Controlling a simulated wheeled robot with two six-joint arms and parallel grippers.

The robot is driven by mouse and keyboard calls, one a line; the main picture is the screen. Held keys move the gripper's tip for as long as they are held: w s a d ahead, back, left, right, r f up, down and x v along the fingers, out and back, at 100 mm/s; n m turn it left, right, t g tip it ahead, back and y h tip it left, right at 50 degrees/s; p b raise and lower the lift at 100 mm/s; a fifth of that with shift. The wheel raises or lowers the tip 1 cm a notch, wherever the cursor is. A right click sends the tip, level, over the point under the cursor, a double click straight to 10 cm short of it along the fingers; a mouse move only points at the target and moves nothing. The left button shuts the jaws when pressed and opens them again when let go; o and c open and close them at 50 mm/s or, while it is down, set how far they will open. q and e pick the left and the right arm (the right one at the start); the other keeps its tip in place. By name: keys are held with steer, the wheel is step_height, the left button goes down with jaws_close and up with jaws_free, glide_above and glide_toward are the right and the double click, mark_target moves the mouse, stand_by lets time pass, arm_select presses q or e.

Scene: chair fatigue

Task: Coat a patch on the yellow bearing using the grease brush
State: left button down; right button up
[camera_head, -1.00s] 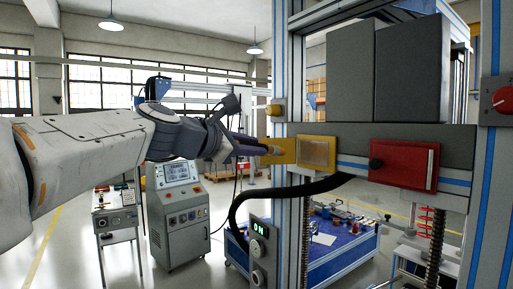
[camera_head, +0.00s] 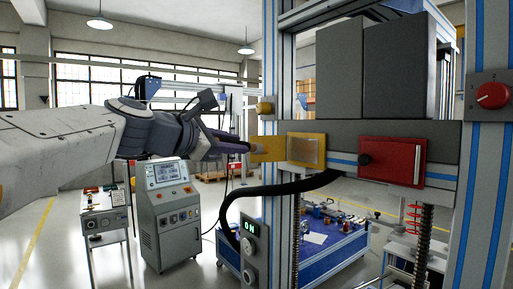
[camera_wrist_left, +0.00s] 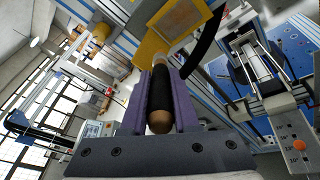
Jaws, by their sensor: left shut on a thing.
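The yellow bearing (camera_head: 307,150) is a yellow-framed block with a pale tan-grey patch on its face, mounted on the test frame. A yellow plate (camera_head: 268,149) sticks out to its left. My left gripper (camera_head: 238,145) comes in from the left and its tip is close to that plate. In the left wrist view, its purple fingers (camera_wrist_left: 160,100) are shut on the grease brush (camera_wrist_left: 159,92), which has a black grip and a wooden end. The brush points towards the yellow part (camera_wrist_left: 150,50); whether it touches cannot be told. My right gripper is out of view.
A red box (camera_head: 392,161) with a dark knob sits right of the bearing. A thick black hose (camera_head: 290,187) curves below it. A grey control cabinet (camera_head: 167,212) and a blue workbench (camera_head: 335,250) stand behind. A red knob (camera_head: 492,95) is on the right post.

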arm_select(q)
steer(key=shift+w+d, duration=0.1)
steer(key=w+d+p, duration=0.1)
steer(key=w+d, duration=0.3)
steer(key=d, duration=0.2)
steer(key=shift+f, duration=0.45)
